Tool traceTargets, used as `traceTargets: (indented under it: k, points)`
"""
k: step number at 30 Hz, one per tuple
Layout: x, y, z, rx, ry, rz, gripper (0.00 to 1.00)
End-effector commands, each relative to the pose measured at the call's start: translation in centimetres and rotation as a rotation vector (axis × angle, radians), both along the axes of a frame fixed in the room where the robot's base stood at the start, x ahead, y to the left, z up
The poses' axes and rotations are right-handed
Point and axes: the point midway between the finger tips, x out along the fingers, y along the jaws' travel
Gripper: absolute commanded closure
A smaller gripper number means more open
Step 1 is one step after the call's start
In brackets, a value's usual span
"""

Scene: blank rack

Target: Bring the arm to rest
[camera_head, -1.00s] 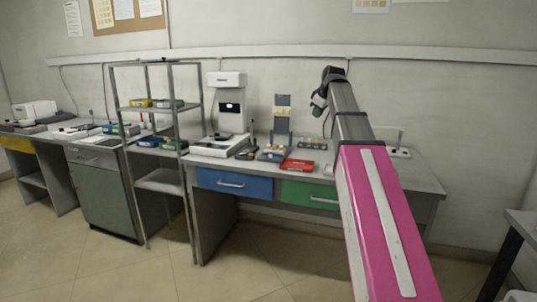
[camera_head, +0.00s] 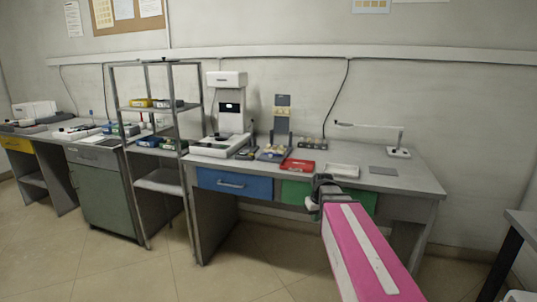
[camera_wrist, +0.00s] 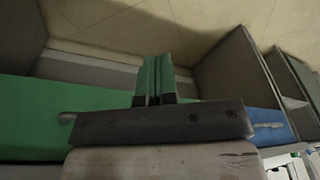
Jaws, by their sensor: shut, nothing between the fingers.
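My arm (camera_head: 362,254) is pink with a white stripe and reaches from the lower right toward the workbench. My gripper (camera_head: 312,204) is at the arm's far end, in front of the green drawer (camera_head: 296,190) and below the bench top. In the wrist view my gripper (camera_wrist: 155,78) shows two green fingers pressed together with nothing between them. Behind them lie the floor and the underside of the bench. The green drawer also fills the left of the wrist view (camera_wrist: 35,118). Whether the gripper touches the drawer cannot be told.
The workbench (camera_head: 415,178) carries a red tray (camera_head: 297,166), a white tray (camera_head: 341,170), a grey plate (camera_head: 383,171) and a lamp (camera_head: 398,152). A metal shelf rack (camera_head: 160,182) stands left of the blue drawer (camera_head: 234,184). Floor (camera_head: 245,270) in front is clear.

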Motion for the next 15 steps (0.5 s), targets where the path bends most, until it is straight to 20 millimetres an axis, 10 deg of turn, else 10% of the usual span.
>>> traceTargets:
  k: [15]
  points:
    - [-12.4, 0.1, -11.9, -0.037, 0.163, -0.257, 1.0]
